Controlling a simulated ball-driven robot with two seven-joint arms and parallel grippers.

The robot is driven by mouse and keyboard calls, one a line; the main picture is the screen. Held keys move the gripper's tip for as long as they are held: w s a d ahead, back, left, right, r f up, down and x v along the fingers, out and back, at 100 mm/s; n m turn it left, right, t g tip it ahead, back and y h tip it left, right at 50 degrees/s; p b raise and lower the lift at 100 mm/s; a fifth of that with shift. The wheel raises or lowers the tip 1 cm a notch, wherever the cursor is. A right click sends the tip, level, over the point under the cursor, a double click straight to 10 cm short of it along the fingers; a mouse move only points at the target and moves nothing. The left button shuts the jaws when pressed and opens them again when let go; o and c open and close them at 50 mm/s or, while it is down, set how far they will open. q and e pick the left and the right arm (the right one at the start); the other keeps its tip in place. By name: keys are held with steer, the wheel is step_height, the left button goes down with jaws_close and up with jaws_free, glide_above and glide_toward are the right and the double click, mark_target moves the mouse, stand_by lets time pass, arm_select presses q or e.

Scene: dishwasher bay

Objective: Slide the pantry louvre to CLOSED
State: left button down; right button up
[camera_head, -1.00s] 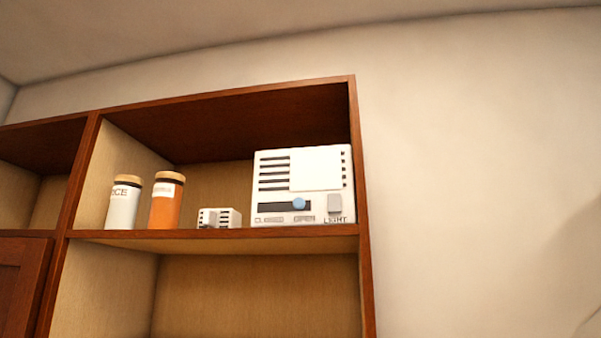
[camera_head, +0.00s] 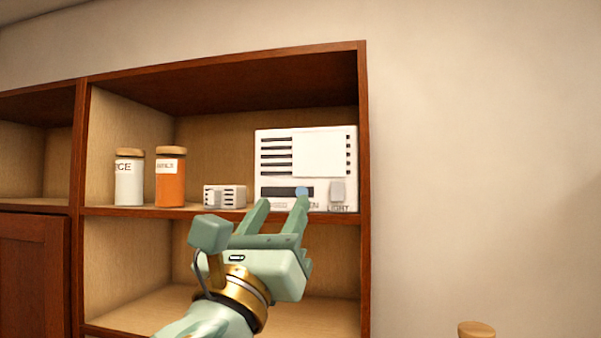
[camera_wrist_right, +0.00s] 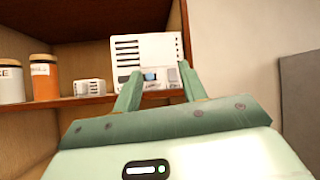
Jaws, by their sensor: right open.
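The white louvre box (camera_head: 272,141) stands on the upper shelf at its right end. It has dark slots, a white plate over part of them, and a dark track (camera_head: 275,192) below. A blue knob (camera_head: 301,192) sits toward the right end of the track, above the partly hidden OPEN label. The box (camera_wrist_right: 167,43) and blue knob (camera_wrist_right: 150,76) also show in the right wrist view. My right gripper (camera_head: 279,206) is open and empty, its fingertips in front of and just below the track. Contact with the knob cannot be told. My left gripper is out of view.
A grey LIGHT switch (camera_head: 337,190) is right of the knob. A small white vented box (camera_head: 225,197), an orange jar (camera_head: 170,181) and a white jar (camera_head: 129,182) stand left on the shelf. The shelf edge (camera_head: 130,211) runs below them.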

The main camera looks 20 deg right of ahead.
mark_target(301, 191)
step_height(301, 191, down, 4)
steer(key=w+y, duration=0.3)
steer(key=y, duration=0.2)
steer(key=p+x, duration=0.1)
steer(key=x, duration=0.4)
steer(key=p+x, duration=0.2)
steer(key=x, duration=0.3)
steer(key=p+x, duration=0.1)
steer(key=x, duration=0.4)
steer(key=shift+s+d+r+p, duration=0.2)
steer(key=shift+s+d+p, duration=0.05)
steer(key=shift+d+p, duration=0.1)
steer(key=shift+w+d, duration=0.3)
steer(key=shift+w, duration=0.05)
steer(key=shift+c, duration=0.3)
